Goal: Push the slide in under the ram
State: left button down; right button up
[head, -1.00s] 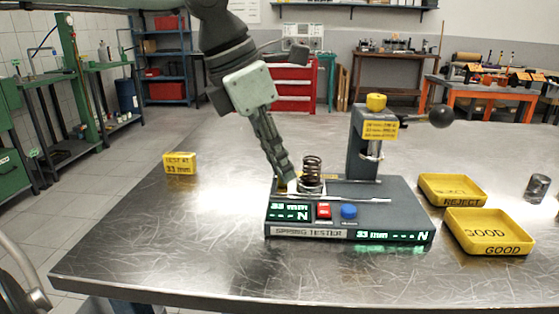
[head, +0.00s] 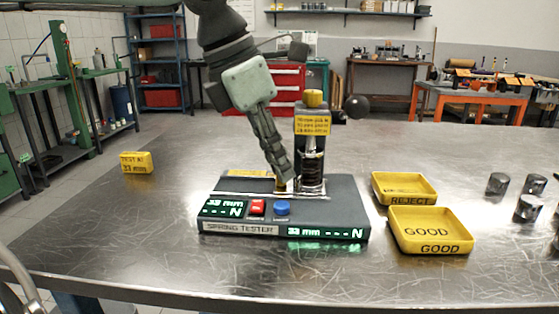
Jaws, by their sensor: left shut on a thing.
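The grey spring tester (head: 239,229) stands on the metal table. Its column carries the ram (head: 312,142) under a yellow cap and label. A dark coil spring (head: 312,170) stands upright on the slide (head: 310,190), in line below the ram. Whether the spring's top touches the ram is too small to tell. My left gripper (head: 283,186) is shut at the slide's left end, just left of the spring, and its fingers hide what they grip there. My right gripper is not in view.
Yellow trays marked REJECT (head: 404,188) and GOOD (head: 430,230) lie right of the tester. Several metal cylinders (head: 528,208) stand farther right. A yellow sign (head: 136,163) stands at the left. The lever's black ball (head: 357,107) sticks out beside the column. The front table is clear.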

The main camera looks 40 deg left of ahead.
pick_arm(q)
jog(key=shift+d+r, duration=0.1)
jog(key=shift+d, duration=0.05)
jog(key=c, duration=1.5)
grip_release()
jog(key=shift+w+d, duration=0.1)
jog(key=shift+w, duration=0.05)
jog(key=v, duration=1.2)
